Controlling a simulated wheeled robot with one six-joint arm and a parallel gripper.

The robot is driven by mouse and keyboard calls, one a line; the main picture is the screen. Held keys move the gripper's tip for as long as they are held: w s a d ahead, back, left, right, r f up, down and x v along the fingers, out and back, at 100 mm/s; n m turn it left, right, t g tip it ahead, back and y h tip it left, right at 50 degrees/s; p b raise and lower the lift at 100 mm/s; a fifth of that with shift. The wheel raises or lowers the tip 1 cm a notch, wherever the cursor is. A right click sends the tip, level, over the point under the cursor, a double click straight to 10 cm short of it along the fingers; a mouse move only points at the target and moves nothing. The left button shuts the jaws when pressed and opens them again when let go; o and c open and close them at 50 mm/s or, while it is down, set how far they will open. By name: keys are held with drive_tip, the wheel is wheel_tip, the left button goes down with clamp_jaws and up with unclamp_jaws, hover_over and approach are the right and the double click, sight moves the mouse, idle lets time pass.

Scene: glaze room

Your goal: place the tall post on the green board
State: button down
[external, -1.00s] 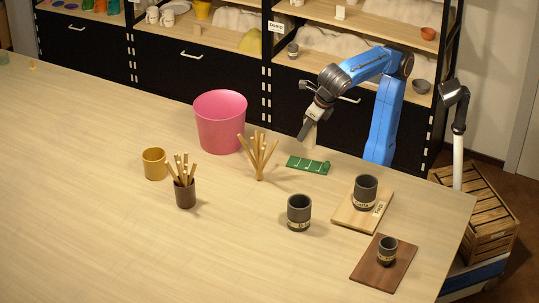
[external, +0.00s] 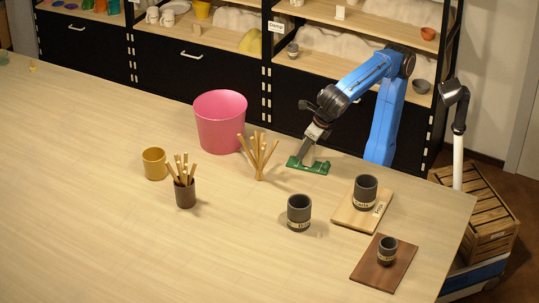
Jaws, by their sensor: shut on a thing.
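The green board (external: 322,168) lies flat on the table, right of the wooden stick stand. My gripper (external: 304,158) is low over its left half, pointing down. Small pale marks show on the board, too small to make out.
A stand of splayed sticks (external: 259,158) and a pink bin (external: 220,122) are close on the left. A dark cup (external: 299,213) stands in front. Dark cups stand on a light board (external: 345,217) and a brown board (external: 368,272). The table's left front is clear.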

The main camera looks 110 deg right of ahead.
drive_tip(key=shift+f, duration=0.1)
drive_tip(key=c, duration=1.4)
unclamp_jaws()
drive_tip(key=shift+o, duration=0.2)
drive_tip(key=v, duration=1.2)
